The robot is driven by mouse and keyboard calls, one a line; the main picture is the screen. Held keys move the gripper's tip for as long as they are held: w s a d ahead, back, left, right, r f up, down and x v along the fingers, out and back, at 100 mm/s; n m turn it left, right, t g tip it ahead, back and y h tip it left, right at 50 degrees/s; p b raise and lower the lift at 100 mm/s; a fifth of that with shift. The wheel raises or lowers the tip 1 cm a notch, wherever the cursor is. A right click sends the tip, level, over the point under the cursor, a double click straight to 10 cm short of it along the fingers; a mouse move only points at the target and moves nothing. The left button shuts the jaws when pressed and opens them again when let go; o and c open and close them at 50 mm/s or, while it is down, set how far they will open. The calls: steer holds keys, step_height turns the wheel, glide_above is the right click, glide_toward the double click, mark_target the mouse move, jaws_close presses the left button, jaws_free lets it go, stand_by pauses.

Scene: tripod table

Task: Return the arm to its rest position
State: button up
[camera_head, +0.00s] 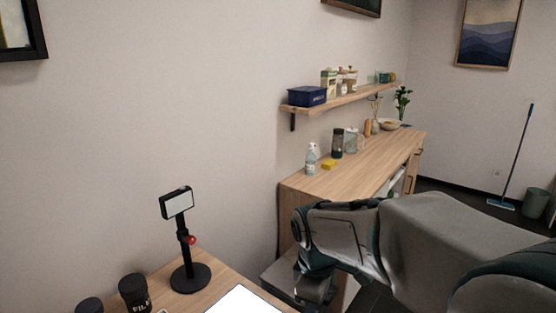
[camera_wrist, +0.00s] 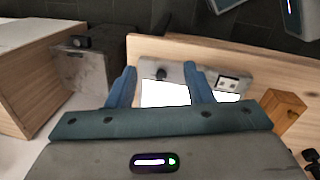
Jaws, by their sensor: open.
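My arm stretches in from the right in the head camera view, with its wrist in front of the wooden counter. My gripper (camera_wrist: 160,72) shows in the wrist view with its two blue fingers apart and nothing seen between them that it holds. Beyond the fingers lie a table (camera_wrist: 140,48) with a wooden edge and bright white panels. In the head camera view, a black tripod stand (camera_head: 187,255) with a white-faced head and a red knob stands upright on the wooden table (camera_head: 225,273), left of my arm and apart from it. My fingertips are hard to make out there.
Black canisters (camera_head: 134,292) and a bright white panel (camera_head: 245,301) are on the near table. A long counter (camera_head: 370,160) with bottles stands behind my arm, below a wall shelf (camera_head: 350,97). A wooden block (camera_wrist: 283,110) shows in the wrist view.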

steer(key=s+d+m+t, duration=0.1)
steer(key=s+d+m, duration=0.2)
steer(key=s+m, duration=0.2)
steer(key=s+d+r+m+y, duration=0.1)
steer(key=s+d+m, duration=0.3)
steer(key=s+m, duration=0.2)
steer(key=shift+s+m+t, duration=0.25)
steer(key=shift+m+t, duration=0.15)
steer(key=shift+m, duration=0.5)
